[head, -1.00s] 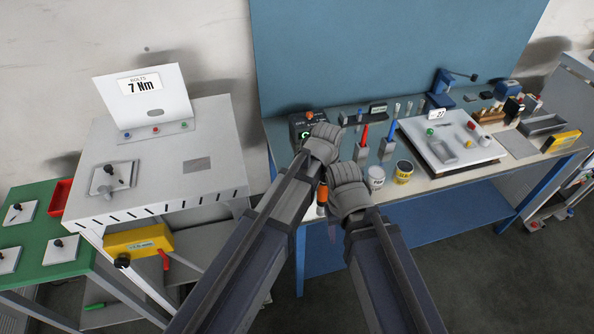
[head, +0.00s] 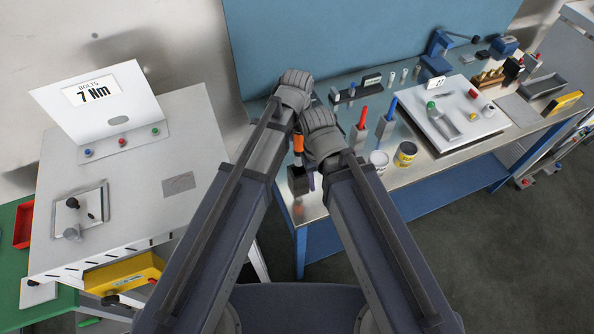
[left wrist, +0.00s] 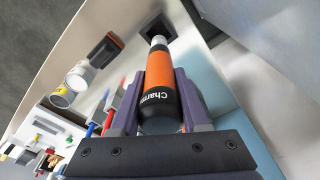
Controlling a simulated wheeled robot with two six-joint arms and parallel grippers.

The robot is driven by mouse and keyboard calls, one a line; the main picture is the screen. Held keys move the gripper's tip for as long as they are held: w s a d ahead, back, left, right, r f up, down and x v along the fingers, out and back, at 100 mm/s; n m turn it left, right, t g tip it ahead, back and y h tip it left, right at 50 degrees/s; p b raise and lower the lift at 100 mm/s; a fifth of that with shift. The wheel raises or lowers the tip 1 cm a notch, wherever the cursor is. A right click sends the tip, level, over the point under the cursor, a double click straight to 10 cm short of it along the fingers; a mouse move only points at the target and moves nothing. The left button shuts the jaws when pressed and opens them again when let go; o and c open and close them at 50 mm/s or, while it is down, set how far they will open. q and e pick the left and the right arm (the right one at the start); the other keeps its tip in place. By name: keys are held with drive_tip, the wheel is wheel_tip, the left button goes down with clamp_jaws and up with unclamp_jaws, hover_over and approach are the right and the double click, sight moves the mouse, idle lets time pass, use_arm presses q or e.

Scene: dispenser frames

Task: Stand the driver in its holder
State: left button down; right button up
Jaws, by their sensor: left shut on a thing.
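The driver (left wrist: 160,75) has an orange body, a black lettered part and a silver end. In the left wrist view my left gripper (left wrist: 158,92) is shut on it, a purple finger on each side. Its silver end points at a dark square block (left wrist: 155,23), which looks like the holder. I cannot tell whether the end is above it or in it. In the head view an orange part of the driver (head: 298,143) shows above a black block (head: 299,180) near the bench's left front corner. My arms hide most of both grippers there; the right one's jaws cannot be made out.
A white can (head: 379,162) and a yellow can (head: 405,154) stand to the right. Behind them are red (head: 362,118) and blue (head: 391,108) tools in grey stands. A dark box with a reddish top (left wrist: 105,50) stands near the dark block. A "7 Nm" sign (head: 92,91) is at left.

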sight(299, 156)
use_arm(q)
drive_tip(key=shift+s+f+b, duration=0.1)
drive_tip(key=shift+f+b, duration=0.25)
drive_tip(key=shift+f, duration=0.05)
wheel_tip(299, 156, down, 5)
drive_tip(key=b, duration=0.4)
drive_tip(key=shift+b, duration=0.35)
wheel_tip(299, 156, down, 4)
drive_tip(key=b, duration=0.4)
drive_tip(key=shift+f, duration=0.15)
drive_tip(key=shift+s, duration=0.1)
drive_tip(key=shift+c, duration=2.2)
unclamp_jaws()
drive_tip(key=shift+o, duration=0.2)
drive_tip(key=shift+w, duration=0.2)
drive_tip(key=r+p, duration=0.4)
drive_tip(key=s+r+p, duration=0.1)
drive_tip(key=r+p, duration=0.2)
drive_tip(key=r, duration=0.1)
drive_tip(key=r+p, duration=0.4)
drive_tip(key=shift+s+a+p, duration=0.1)
drive_tip(key=shift+s+p, duration=0.15)
drive_tip(key=shift+p, duration=0.1)
